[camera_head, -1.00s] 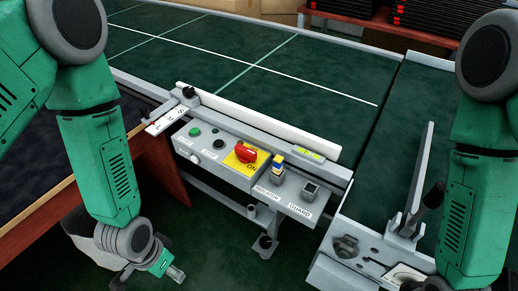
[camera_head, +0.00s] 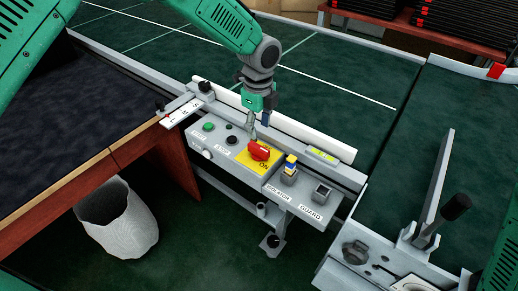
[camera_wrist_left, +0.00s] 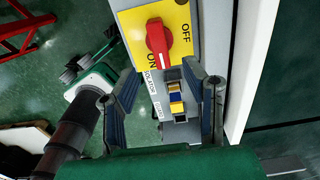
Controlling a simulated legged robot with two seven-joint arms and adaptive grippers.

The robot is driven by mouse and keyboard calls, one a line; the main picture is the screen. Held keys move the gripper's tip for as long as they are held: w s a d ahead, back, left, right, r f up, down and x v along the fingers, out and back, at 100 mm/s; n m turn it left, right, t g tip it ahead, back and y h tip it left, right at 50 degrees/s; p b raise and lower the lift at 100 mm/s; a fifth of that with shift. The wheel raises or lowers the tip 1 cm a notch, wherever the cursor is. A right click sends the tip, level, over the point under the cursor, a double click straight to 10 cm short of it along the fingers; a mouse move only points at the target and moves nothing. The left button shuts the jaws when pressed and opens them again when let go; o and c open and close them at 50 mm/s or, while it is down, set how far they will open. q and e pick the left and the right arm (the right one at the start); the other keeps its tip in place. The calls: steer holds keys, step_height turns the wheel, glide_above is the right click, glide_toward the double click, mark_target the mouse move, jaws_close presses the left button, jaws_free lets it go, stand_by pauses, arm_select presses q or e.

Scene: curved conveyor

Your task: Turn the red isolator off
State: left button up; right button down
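The red isolator knob (camera_head: 259,150) sits on a yellow plate (camera_head: 243,159) on the grey control box, with "ON" printed at its near side. In the left wrist view the red knob (camera_wrist_left: 157,38) shows near the top, its handle lying towards "ON", with "OFF" at the plate's right. My left gripper (camera_head: 254,128) points down just behind and above the knob. In the left wrist view its two fingers (camera_wrist_left: 170,95) are spread with nothing held, and the knob lies beyond them. Contact with the knob does not show. My right gripper is outside the views.
A green button (camera_head: 208,127) and a black button (camera_head: 232,140) are left of the plate. A blue and yellow plug (camera_head: 290,164) and a guard switch (camera_head: 321,193) are to its right. A white rail (camera_head: 310,136) runs behind the box. A waste bin (camera_head: 121,222) stands below.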

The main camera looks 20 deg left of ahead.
mark_target(259, 147)
arm_select(q)
step_height(259, 147, down, 9)
steer(key=shift+f, duration=0.1)
stand_by(0.3)
jaws_close()
